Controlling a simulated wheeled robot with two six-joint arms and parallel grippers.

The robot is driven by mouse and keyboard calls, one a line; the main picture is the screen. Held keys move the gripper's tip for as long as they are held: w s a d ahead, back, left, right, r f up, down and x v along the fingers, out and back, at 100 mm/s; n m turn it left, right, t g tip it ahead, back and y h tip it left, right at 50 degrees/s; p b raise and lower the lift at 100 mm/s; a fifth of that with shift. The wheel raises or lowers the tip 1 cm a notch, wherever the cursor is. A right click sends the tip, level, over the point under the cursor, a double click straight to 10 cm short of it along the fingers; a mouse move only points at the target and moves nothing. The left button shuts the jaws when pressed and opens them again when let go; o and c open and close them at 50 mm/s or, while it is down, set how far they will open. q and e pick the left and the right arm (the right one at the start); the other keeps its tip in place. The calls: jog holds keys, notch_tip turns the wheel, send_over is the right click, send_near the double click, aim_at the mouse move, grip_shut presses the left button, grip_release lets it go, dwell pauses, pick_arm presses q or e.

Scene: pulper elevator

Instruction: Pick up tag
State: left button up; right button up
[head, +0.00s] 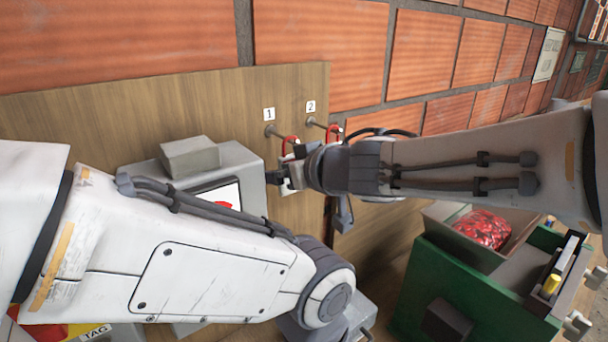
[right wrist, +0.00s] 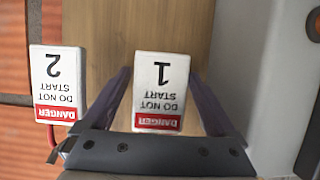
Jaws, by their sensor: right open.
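In the right wrist view, tag 1 (right wrist: 160,92), a white card with a red DANGER band and DO NOT START, appears upside down between the fingers of my right gripper (right wrist: 159,73). The fingers are open, one on each side of it; I cannot tell whether they touch it. Tag 2 (right wrist: 58,84), a similar card, hangs to its left, outside the fingers. In the head view my right gripper (head: 279,178) is at the wooden board below peg 1 (head: 271,131); the tags are largely hidden behind it. My left gripper is not in view.
Peg 2 (head: 312,122) is right of peg 1 on the wooden board (head: 80,98). A grey machine box with a screen (head: 224,192) stands left of my right gripper. A green crate (head: 440,290) with a red-filled tray (head: 484,228) is at lower right.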

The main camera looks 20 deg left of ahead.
jog(key=shift+w+a, duration=0.1)
jog(key=shift+a, duration=0.05)
jog(key=c, duration=1.4)
